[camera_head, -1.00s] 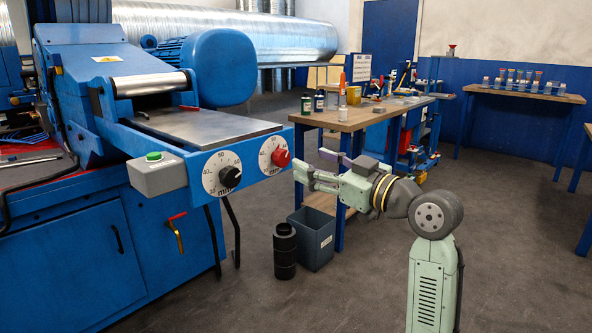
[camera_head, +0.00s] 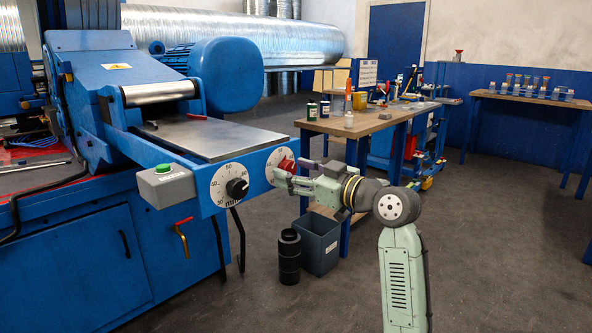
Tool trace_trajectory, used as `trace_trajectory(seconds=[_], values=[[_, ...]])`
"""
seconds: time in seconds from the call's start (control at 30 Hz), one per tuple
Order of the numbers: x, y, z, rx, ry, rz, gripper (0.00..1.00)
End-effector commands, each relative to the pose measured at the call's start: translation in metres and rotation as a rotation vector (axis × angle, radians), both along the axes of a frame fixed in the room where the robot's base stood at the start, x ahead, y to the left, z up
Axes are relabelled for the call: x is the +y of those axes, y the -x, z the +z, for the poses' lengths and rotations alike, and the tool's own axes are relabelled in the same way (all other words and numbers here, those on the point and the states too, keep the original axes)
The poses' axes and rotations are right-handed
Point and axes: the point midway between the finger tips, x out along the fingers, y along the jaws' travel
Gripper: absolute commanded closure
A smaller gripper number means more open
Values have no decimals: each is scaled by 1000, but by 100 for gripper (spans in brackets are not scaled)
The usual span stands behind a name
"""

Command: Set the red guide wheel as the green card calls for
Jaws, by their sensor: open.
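The red guide wheel (camera_head: 286,163) is a red knob on a white dial on the front of the blue machine's arm. The dial's marks are too small to read fully, and its right side is covered by my gripper. My gripper (camera_head: 284,176) is open, with its fingertips pointing left at the red wheel and overlapping its lower right in the picture. I cannot tell whether they touch it. A black knob (camera_head: 238,188) on a similar white dial sits to the left. I cannot make out a green card.
A grey box with a green button (camera_head: 163,169) is left of the dials. A dark bin (camera_head: 318,242) and a black stacked cylinder (camera_head: 288,257) stand on the floor below. A wooden workbench (camera_head: 372,124) with bottles stands behind my arm.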

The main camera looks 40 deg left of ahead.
Motion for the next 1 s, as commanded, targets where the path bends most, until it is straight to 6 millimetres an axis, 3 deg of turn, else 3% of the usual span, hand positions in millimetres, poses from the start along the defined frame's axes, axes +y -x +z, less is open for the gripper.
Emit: trace_trajectory(seconds=[0.23,0.9,1.0], values=[[1,0,0,-1,0,0,47],[0,0,0,-1,0,0,92],[0,0,0,0,0,0,94]])
